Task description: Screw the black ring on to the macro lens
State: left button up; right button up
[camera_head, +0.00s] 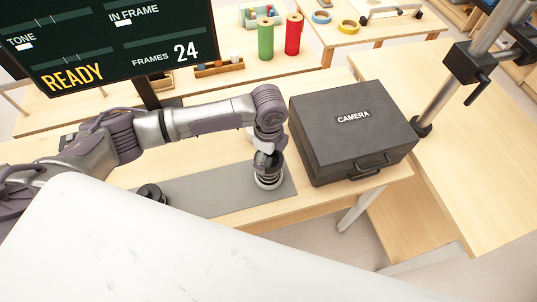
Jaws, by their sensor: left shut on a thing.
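The macro lens (268,183) stands upright on the grey mat, a dark cylinder with pale bands near its base. My left gripper (268,163) points down right over it, its fingers shut at the top of the lens. The black ring appears to be between the fingers, but they largely hide it, and I cannot tell how it sits on the lens. My right gripper is not in view.
The grey mat (212,188) carries another round black part (151,192) at left. A black camera case (350,130) stands close to the right of my gripper. A screen (110,45) and a clamp post (445,90) rise beyond. My white body covers the front.

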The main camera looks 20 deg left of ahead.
pick_arm(q)
jog(key=shift+f, duration=0.15)
dwell(0.4)
dwell(0.4)
jog(key=o, duration=0.9)
jog(key=shift+p, duration=0.4)
jog(key=shift+r+p, duration=3.5)
jog(key=shift+p, duration=0.15)
jog(key=shift+f, duration=0.1)
